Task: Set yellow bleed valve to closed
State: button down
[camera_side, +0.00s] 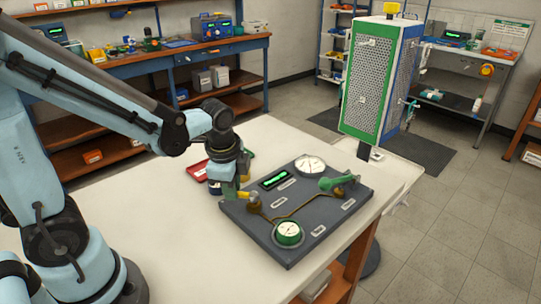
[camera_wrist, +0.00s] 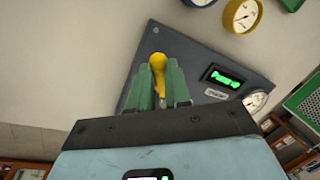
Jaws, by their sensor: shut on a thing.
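The yellow bleed valve (camera_side: 246,196) is at the left edge of the dark grey panel (camera_side: 262,233), which lies on the white table. My gripper (camera_side: 243,187) is down at the valve from the left. In the wrist view, the green fingers of my gripper (camera_wrist: 162,88) are shut on the yellow handle (camera_wrist: 157,63), whose rounded end shows between and beyond them. The fingers hide the lower part of the handle. I cannot read an open or closed mark for the valve.
The panel carries a lit display (camera_side: 275,178), a white gauge (camera_side: 310,164), a green gauge (camera_side: 288,233) and a green valve (camera_side: 337,183). A tall perforated cabinet (camera_side: 372,85) stands behind the table. The table's front left is clear.

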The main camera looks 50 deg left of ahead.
jog(key=m, duration=0.1)
jog(key=w+a+m, duration=0.1)
jog(key=m, duration=0.1)
jog(key=shift+w+m+h, duration=0.2)
jog(key=shift+m+h, duration=0.1)
jog(key=shift+h, duration=0.1)
jog(key=shift+w+a+m+h, duration=0.15)
jog(key=shift+w+m, duration=0.2)
jog(key=shift+m, duration=0.55)
jog(key=shift+w+d+m+h, duration=0.15)
jog(key=shift+w+m, duration=0.2)
jog(key=shift+m, duration=0.55)
jog(key=shift+a, duration=0.1)
jog(key=c, duration=1.1)
grip_release()
jog(key=r, duration=0.4)
jog(key=s+r, duration=0.1)
jog(key=r, duration=0.3)
jog(key=s+r, duration=0.1)
jog(key=r, duration=0.2)
jog(key=shift+s+r, duration=0.15)
jog(key=shift+r, duration=0.25)
